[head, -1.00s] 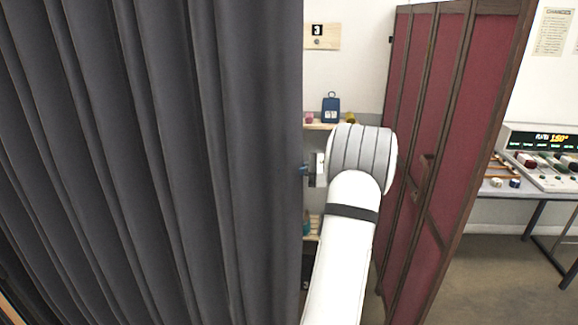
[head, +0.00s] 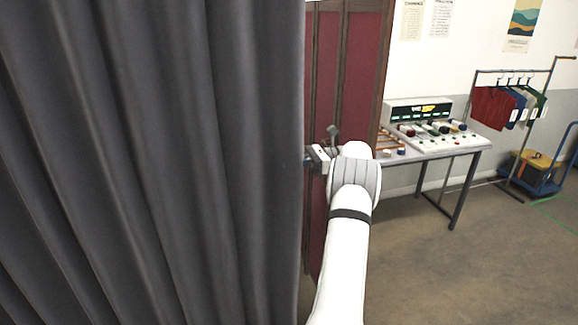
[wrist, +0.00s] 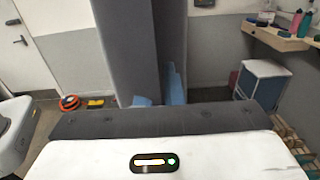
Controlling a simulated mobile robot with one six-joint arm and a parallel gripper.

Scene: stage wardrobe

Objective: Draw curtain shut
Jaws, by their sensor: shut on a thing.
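The dark grey curtain (head: 150,160) hangs in folds and fills the left half of the head view. Its free edge hangs beside my gripper (head: 309,161), at the end of my white arm. The gripper is shut on the curtain's edge; the fingertips are mostly hidden behind it in the head view. In the wrist view the curtain (wrist: 128,45) rises as a grey upright strip in front of the gripper, with blue finger parts (wrist: 174,85) against it. The curtain's far end and its rail are out of view.
A dark red folding screen (head: 352,70) stands behind my gripper. A control desk (head: 430,138) stands to the right, with a clothes rail (head: 510,74) and a blue trolley (head: 540,180) beyond. Open floor (head: 430,270) lies right of my arm.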

